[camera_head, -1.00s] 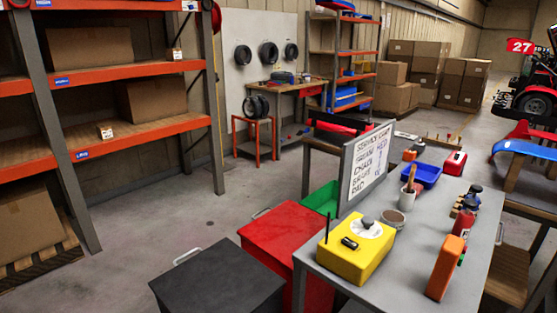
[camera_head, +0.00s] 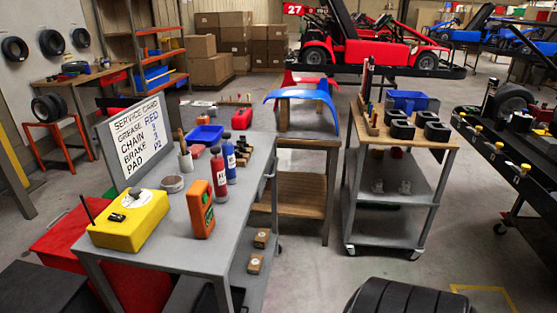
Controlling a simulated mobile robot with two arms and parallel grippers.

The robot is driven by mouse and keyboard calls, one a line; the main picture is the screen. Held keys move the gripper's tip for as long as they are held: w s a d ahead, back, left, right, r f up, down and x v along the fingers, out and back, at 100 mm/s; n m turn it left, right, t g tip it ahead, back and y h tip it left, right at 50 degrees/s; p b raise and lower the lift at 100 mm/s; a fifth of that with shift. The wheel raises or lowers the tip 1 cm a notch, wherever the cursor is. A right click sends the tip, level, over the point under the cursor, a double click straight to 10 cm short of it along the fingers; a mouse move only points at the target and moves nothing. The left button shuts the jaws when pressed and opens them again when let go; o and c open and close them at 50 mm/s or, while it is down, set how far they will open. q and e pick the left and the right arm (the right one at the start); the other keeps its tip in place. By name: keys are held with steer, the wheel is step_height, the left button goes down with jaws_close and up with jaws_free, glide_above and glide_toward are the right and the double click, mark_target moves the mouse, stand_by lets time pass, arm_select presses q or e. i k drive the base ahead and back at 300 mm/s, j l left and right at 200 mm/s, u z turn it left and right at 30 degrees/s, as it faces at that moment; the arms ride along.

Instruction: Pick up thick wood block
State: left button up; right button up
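I cannot tell from here which one is the thick one. The cart's top partly hides the lower shelf. Neither of my grippers is in view.
The cart top holds a yellow box (camera_head: 128,220), an orange device (camera_head: 200,209), bottles and a sign (camera_head: 136,138). A wood-topped cart (camera_head: 400,190) stands to the right, with open floor between. A black tyre (camera_head: 408,297) is at the bottom edge.

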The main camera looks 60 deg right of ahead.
mark_target(260, 241)
steer(key=z, duration=1.65)
steer(key=u, duration=0.6)
steer(key=i+l+u, duration=0.4)
steer(key=l+u, duration=0.2)
steer(key=i+l+u, duration=0.15)
steer(key=l+u, duration=0.15)
steer(key=l, duration=0.25)
